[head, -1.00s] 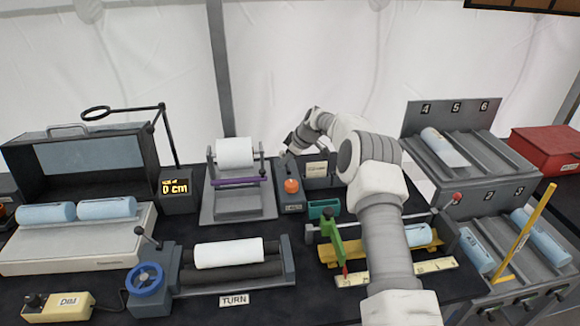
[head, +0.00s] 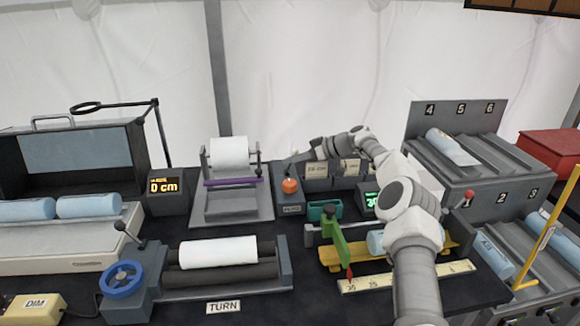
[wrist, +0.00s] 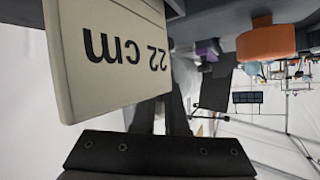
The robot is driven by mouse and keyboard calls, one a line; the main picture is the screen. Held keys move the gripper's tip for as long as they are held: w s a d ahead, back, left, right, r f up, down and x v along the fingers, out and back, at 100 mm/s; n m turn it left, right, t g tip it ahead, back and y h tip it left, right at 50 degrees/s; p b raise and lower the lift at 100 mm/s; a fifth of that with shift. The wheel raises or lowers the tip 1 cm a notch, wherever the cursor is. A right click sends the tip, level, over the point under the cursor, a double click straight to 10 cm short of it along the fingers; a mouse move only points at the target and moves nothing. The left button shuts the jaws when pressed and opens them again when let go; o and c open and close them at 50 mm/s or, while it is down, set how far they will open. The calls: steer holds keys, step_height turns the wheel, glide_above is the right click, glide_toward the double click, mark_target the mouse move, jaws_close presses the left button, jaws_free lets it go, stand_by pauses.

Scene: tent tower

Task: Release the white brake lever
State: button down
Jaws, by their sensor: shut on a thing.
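My gripper (head: 290,158) is at the back of the table, above and behind the grey box with the orange knob (head: 290,186). In the wrist view its dark fingers (wrist: 160,117) are close together, with a thin pale piece between them. This looks like the white brake lever (wrist: 159,121), but most of it is hidden and I cannot tell its position. The paper roll stand (head: 232,205) with a white roll and a purple bar is just left of the gripper. The orange knob also shows in the wrist view (wrist: 266,43).
A "22 cm" card (wrist: 110,50) is very near the gripper in the wrist view. Small label cards (head: 317,170) stand beneath my wrist.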

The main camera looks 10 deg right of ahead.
steer(key=shift+w+r+y, duration=0.15)
steer(key=shift+r+y, duration=0.15)
steer(key=shift+r, duration=0.1)
steer(key=c, duration=1)
jaws_free()
steer(key=shift+o, duration=0.3)
steer(key=shift+d+f, duration=0.1)
steer(key=shift+f, duration=0.15)
steer(key=v, duration=1.7)
steer(key=shift+r, duration=0.15)
steer(key=shift+d, duration=0.15)
steer(key=shift+c, duration=0.3)
